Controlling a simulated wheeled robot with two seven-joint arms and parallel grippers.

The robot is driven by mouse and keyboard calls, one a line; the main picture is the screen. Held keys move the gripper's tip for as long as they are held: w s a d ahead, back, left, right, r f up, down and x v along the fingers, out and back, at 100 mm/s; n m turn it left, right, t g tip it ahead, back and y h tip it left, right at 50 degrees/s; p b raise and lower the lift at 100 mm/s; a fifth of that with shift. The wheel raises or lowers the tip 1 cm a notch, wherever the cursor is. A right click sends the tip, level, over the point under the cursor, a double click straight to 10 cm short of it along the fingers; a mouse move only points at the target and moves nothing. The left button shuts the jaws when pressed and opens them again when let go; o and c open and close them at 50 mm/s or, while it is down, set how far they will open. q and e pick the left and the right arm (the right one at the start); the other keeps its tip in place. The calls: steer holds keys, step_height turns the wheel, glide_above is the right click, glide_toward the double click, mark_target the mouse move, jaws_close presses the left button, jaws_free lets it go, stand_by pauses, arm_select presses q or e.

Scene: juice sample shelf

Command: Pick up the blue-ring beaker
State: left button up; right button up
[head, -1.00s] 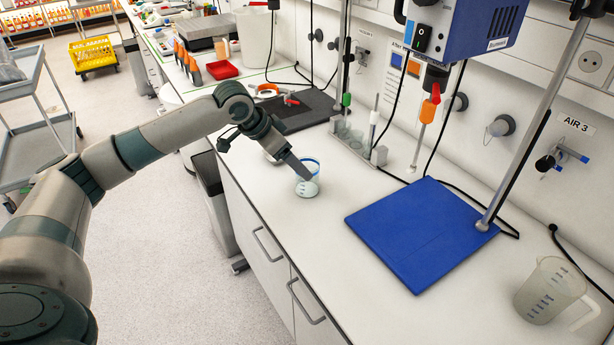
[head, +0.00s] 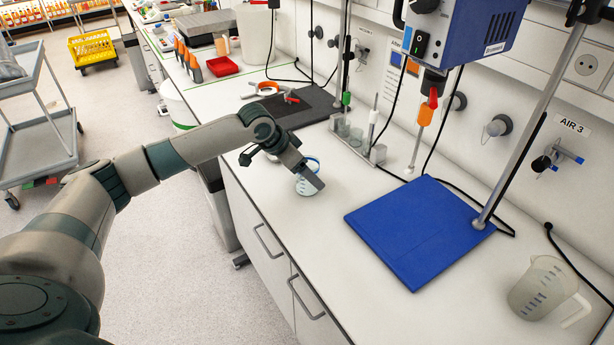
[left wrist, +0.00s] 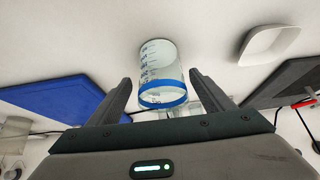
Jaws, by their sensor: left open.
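The blue-ring beaker (head: 306,183) stands upright on the white bench, a small clear cup with dark markings and a blue band at its rim. It also shows in the left wrist view (left wrist: 160,75), between my two fingers. My left gripper (head: 314,178) is at the beaker, and a finger hides part of it in the head view. In the left wrist view my left gripper (left wrist: 160,90) is open, with a finger on each side of the beaker and visible gaps between them. My right gripper is not in view.
A blue mat (head: 418,230) lies to the right on the bench. A larger clear jug (head: 540,290) stands at the lower right. A white dish (left wrist: 268,44) and a dark mat (left wrist: 290,82) show in the left wrist view. The bench front is clear.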

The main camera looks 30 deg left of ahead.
arm_select(q)
steer(key=x, duration=0.1)
steer(key=p+x, duration=0.1)
steer(key=x, duration=0.1)
steer(key=shift+w+d+r, duration=0.1)
steer(key=shift+w+r, duration=0.05)
steer(key=shift+w, duration=0.1)
steer(key=shift+w+d+f, duration=0.1)
steer(key=shift+w+f, duration=0.15)
steer(key=shift+f, duration=0.25)
steer(key=c, duration=1.4)
steer(key=shift+o, duration=0.2)
steer(key=shift+r, duration=0.35)
